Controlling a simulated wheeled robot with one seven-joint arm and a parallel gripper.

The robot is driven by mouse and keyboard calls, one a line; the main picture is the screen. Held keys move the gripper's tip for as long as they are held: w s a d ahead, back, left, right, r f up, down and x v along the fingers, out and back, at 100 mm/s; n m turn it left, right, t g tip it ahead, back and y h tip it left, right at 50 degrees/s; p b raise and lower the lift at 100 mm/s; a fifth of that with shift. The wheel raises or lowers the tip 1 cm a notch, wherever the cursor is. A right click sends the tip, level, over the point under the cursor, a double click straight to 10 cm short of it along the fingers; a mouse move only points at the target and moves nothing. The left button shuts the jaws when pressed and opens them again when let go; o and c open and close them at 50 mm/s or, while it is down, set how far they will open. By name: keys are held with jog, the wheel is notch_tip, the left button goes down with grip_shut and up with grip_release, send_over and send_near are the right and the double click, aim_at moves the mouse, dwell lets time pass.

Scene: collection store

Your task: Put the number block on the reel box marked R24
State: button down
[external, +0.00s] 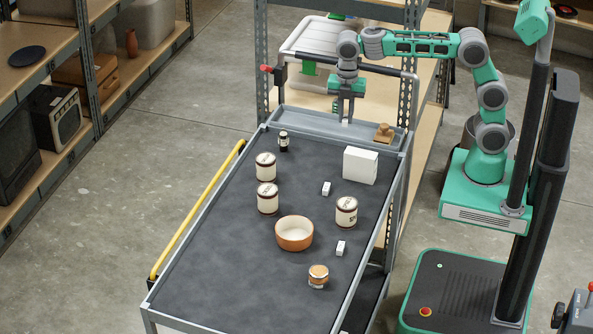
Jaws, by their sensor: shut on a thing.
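My gripper (345,117) hangs pointing down over the far end of the cart. It is shut on a small white block (345,122), which I take to be the number block; its face is too small to read. The block is held above the cart's far tray and appears apart from it. A white box (360,165) stands on the cart's right side, below and right of my gripper in the picture. It may be a reel box, but I see no readable R24 marking on it or elsewhere.
On the dark cart top (215,245) stand several cream canisters (267,198), a brown bowl (294,233), a small jar (318,276), a dark bottle (284,141) and small white blocks (326,188). A wooden stamp-like piece (384,132) sits in the far tray. The cart's left side is clear.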

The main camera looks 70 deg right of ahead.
jog(key=s+r, duration=0.8)
jog(key=r, duration=0.2)
jog(key=s+f, duration=0.1)
jog(key=s, duration=0.5)
jog(key=m+p, duration=0.2)
jog(key=p, duration=0.1)
send_over(361, 152)
jog(key=f, duration=0.9)
jog(key=s+f, duration=0.1)
jog(key=f, duration=0.3)
jog(key=shift+f, duration=0.3)
jog(key=shift+w+f, duration=0.3)
jog(key=shift+w+a+f+p, duration=0.15)
jog(key=shift+f+p, duration=0.15)
jog(key=shift+f, duration=1.5)
